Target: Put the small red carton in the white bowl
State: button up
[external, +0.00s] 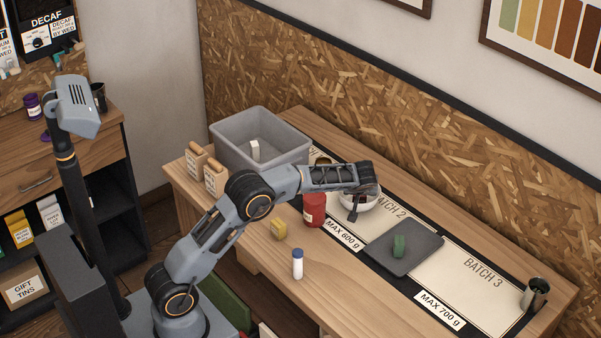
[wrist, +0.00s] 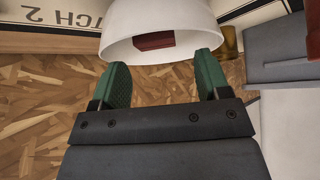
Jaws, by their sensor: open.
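The white bowl (external: 370,202) stands on the bench, on the middle batch mat. It also fills the top of the wrist view (wrist: 120,25). The small red carton (wrist: 154,41) shows inside the bowl in the wrist view, partly cut off by the rim; I cannot make it out in the external view. My gripper (wrist: 163,66) has its two green fingers apart with nothing between them. In the external view, my gripper (external: 354,208) hangs at the bowl's near side, hiding part of it.
A larger red container (external: 314,210) stands left of the bowl. A grey bin (external: 228,154) holds a white item. A dark tray (external: 418,243) bears a green object. A metal cup (external: 535,294) stands far right.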

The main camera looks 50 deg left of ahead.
jog(key=shift+r, duration=0.1)
jog(key=shift+r+p, duration=0.25)
jog(key=shift+p, duration=0.2)
jog(key=v, duration=1.2)
jog(key=s+a+r+m+g+h, duration=0.1)
jog(key=s+a+r+m+h, duration=0.2)
jog(key=s, duration=0.6)
jog(key=s+a+f+m+h, duration=0.1)
jog(key=s+f+m, duration=0.2)
jog(key=s, duration=0.9)
jog(key=s+a+f+m+g+h, duration=0.1)
jog(key=s+f, duration=0.5)
jog(key=s, duration=0.7)
jog(key=shift+a+m+h, duration=0.3)
jog(key=shift+a+m, duration=0.5)
jog(key=shift+m, duration=0.2)
jog(key=shift+s+f, duration=0.1)
